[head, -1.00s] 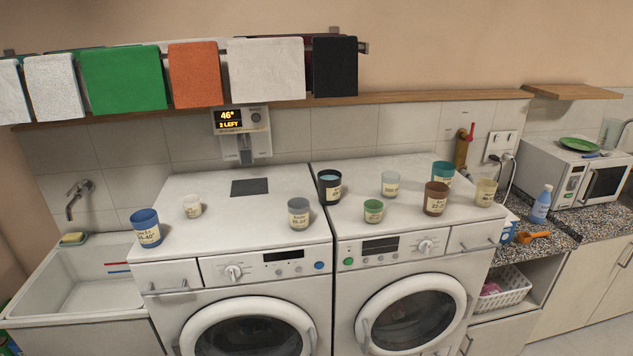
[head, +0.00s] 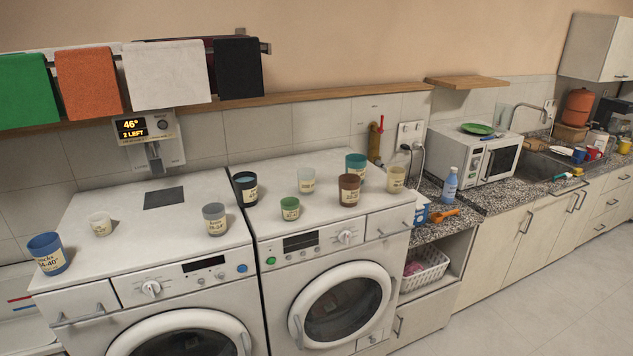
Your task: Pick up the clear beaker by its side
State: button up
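A clear, colourless vessel that looks like a beaker (head: 503,116) stands at the back of the microwave (head: 476,156), beside a green plate (head: 478,129). It is small and faint, and its lower part is hard to make out. Several labelled cups stand on the two washing machines. Among them, a pale grey-green one (head: 306,175) and a pale yellowish one (head: 396,174) look somewhat translucent. I cannot tell for sure which one is the clear beaker. My gripper is not in view.
A blue cup (head: 46,250), a dark cup (head: 245,184) and a brown cup (head: 349,187) stand on the machines. Floor (head: 540,295) at lower right is clear.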

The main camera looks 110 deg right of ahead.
aim_at(306, 182)
jog(key=k, duration=1.5)
jog(key=z, duration=0.6)
